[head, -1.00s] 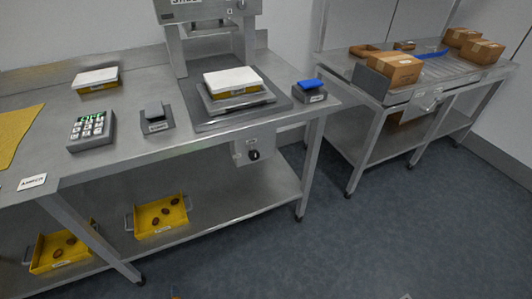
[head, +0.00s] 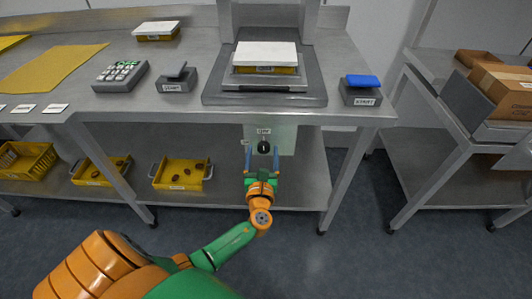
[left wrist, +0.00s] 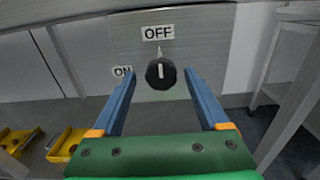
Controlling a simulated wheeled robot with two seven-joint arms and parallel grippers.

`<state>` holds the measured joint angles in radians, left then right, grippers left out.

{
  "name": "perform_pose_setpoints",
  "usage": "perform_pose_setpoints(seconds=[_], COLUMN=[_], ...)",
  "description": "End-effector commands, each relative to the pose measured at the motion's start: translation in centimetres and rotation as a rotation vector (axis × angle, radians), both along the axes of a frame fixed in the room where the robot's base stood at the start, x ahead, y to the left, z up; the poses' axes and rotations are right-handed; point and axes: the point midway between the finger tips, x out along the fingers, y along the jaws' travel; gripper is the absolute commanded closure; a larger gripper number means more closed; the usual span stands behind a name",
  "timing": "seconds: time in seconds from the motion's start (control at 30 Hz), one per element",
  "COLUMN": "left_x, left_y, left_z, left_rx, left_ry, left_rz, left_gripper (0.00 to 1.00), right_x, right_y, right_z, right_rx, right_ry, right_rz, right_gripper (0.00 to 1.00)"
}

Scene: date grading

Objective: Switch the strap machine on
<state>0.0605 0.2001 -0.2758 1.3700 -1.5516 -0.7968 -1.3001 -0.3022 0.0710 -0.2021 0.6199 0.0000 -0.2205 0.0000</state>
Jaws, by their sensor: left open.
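The strap machine's control panel (head: 284,136) hangs under the front edge of the steel table. Its black rotary knob (left wrist: 161,73) has a white mark pointing up to the OFF label (left wrist: 158,33). The ON label (left wrist: 123,72) is to the left of the knob. The knob also shows in the head view (head: 264,147). My left gripper (head: 263,154) is open in front of the panel. In the left wrist view its blue fingers (left wrist: 162,78) stand either side of the knob, apart from it. My right gripper is not in view.
The table's front edge (head: 230,116) runs just above the panel. A lower shelf (head: 225,196) below holds yellow trays of dates (head: 154,182). A press with a white-lidded yellow box (head: 265,70) stands above. A second table with cartons (head: 503,88) is at right.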

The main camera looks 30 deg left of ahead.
Motion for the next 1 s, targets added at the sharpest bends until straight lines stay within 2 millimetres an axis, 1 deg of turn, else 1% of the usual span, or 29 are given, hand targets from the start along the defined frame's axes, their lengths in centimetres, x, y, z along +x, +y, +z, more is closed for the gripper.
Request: perform_pose_setpoints(seconds=[0.07,0.23,0.27,0.3,0.37,0.4,0.47,0.5,0.53,0.57,0.8,1.0], left_x=[0.32,0.33,0.33,0.32,0.32,0.31,0.31,0.31,0.3,0.3,0.3,0.31], left_y=[0.21,0.23,0.23,0.22,0.22,0.22,0.22,0.22,0.22,0.22,0.21,0.19], left_z=[-0.02,-0.02,-0.02,-0.02,-0.03,-0.03,-0.04,-0.04,-0.04,-0.04,-0.12,-0.28], left_rx=[0.0,-0.001,-0.001,-0.001,-0.001,-0.001,-0.002,-0.002,-0.002,-0.002,-0.021,-0.103], left_ry=[0.0,0.0,0.0,0.0,0.0,0.0,0.001,0.001,0.001,0.001,-0.012,-0.06], left_rz=[0.001,0.001,0.0,0.0,0.0,0.0,0.001,0.001,0.001,0.001,0.0,0.0], left_gripper=[0.22,0.22,0.25,0.36,0.52,0.63,0.79,0.9,0.98,1.0,1.0,1.0], right_x=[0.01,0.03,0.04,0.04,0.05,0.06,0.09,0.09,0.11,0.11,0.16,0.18], right_y=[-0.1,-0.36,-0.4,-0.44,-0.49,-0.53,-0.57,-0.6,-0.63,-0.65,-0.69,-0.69], right_z=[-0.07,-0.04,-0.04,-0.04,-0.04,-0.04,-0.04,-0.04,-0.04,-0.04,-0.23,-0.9], right_rx=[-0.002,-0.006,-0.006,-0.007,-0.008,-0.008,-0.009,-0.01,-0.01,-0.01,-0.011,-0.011], right_ry=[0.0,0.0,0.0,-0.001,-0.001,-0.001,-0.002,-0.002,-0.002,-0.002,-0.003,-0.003], right_rz=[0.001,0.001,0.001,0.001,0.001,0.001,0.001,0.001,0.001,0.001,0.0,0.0], right_gripper=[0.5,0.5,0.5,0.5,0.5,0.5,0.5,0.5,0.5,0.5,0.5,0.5])
